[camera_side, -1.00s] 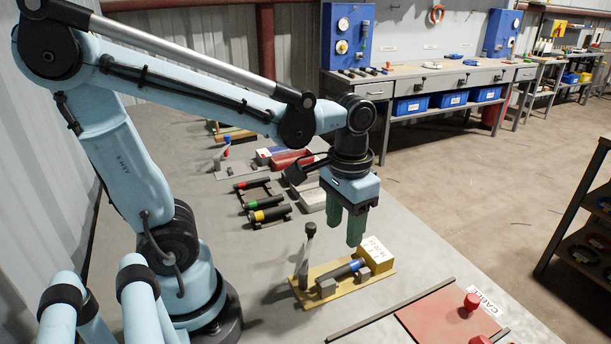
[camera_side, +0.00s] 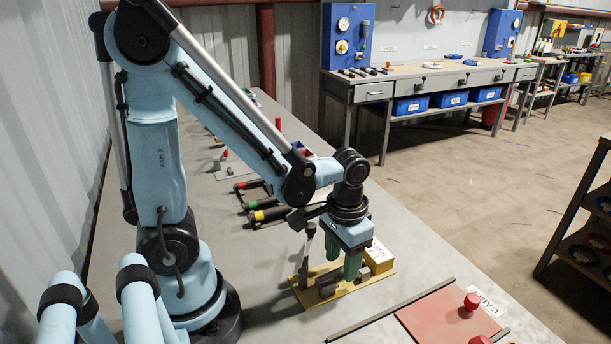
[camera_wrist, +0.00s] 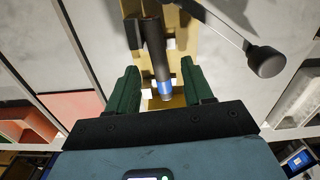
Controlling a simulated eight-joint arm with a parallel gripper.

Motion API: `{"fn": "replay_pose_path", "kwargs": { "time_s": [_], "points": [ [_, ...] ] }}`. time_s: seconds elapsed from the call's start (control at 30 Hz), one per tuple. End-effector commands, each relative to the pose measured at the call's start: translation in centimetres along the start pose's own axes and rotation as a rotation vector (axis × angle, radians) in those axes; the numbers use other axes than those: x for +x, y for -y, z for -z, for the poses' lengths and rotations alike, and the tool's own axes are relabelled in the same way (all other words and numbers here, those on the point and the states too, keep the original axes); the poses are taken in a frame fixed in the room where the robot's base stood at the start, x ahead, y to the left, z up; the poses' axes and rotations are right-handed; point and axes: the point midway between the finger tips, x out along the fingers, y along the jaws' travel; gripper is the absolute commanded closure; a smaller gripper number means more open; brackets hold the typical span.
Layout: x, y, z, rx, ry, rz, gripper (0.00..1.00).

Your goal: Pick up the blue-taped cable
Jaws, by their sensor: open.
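The blue-taped cable (camera_wrist: 155,45) is a short black cable with a blue band near one end. In the wrist view it lies along a yellow fixture (camera_wrist: 187,45), its taped end between the two green fingers of my gripper (camera_wrist: 161,88). The fingers are open, one on each side, with gaps to the cable. In the side view my gripper (camera_side: 345,264) is low over the same fixture (camera_side: 382,279), and its fingers hide most of the cable.
A lever (camera_side: 307,252) stands upright on the fixture close beside my gripper, and a labelled yellow block (camera_side: 379,257) is on its other side. Other cables (camera_side: 270,214) lie on racks behind. A red plate (camera_side: 440,320) with red knobs is at front right.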

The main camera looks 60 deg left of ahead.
Motion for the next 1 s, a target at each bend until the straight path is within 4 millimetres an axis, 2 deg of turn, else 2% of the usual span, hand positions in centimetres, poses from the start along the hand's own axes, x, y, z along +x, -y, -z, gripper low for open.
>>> {"fn": "replay_pose_path", "kwargs": {
  "time_s": [0.2, 0.5, 0.83, 1.0],
  "points": [
    [1.4, 0.0, 0.0, 0.000, -0.001, 0.001, 0.49],
    [1.6, 0.0, 0.0, 0.000, -0.001, 0.001, 0.50],
    [1.5, 0.0, 0.0, 0.000, -0.001, 0.001, 1.00],
    [1.5, 0.0, 0.0, 0.000, -0.001, 0.001, 1.00]
  ]
}}
